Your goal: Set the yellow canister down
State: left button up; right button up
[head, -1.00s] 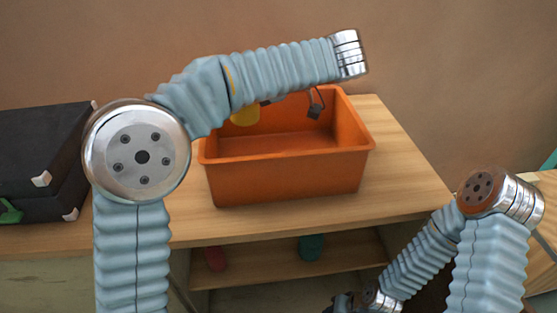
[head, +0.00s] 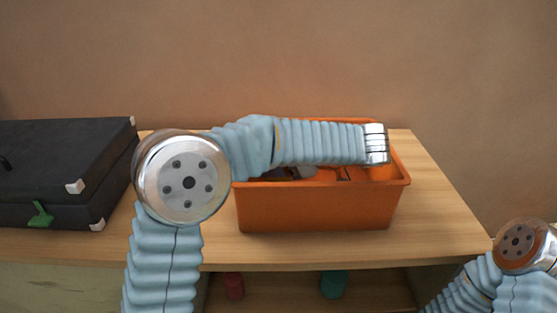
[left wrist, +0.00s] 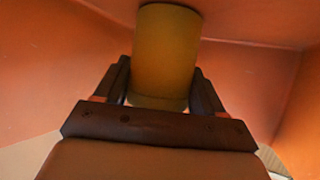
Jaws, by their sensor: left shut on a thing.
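The yellow canister (left wrist: 167,48) is between the two dark fingers of my left gripper (left wrist: 161,82) in the left wrist view. The gripper is shut on it. Orange walls of the bin surround them in that view. Whether the canister touches the bin floor cannot be told. In the head view my left arm crosses over the orange bin (head: 315,208) and hides most of its inside. The canister cannot be made out there. My right gripper is out of view; only part of its arm shows at the lower right.
The bin stands on a wooden table (head: 440,215). A black case (head: 60,160) with pale corners and a green tag (head: 41,214) lies to the left. A red object (head: 234,285) and a teal object (head: 333,284) are on the shelf below. The tabletop right of the bin is clear.

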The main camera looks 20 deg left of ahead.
pick_arm(q)
jog(key=o, duration=1.1)
jog(key=shift+d+r, duration=0.15)
jog(key=shift+r, duration=0.05)
jog(key=v, duration=0.7)
jog(key=shift+d+p, duration=0.1)
jog(key=shift+p, duration=0.25)
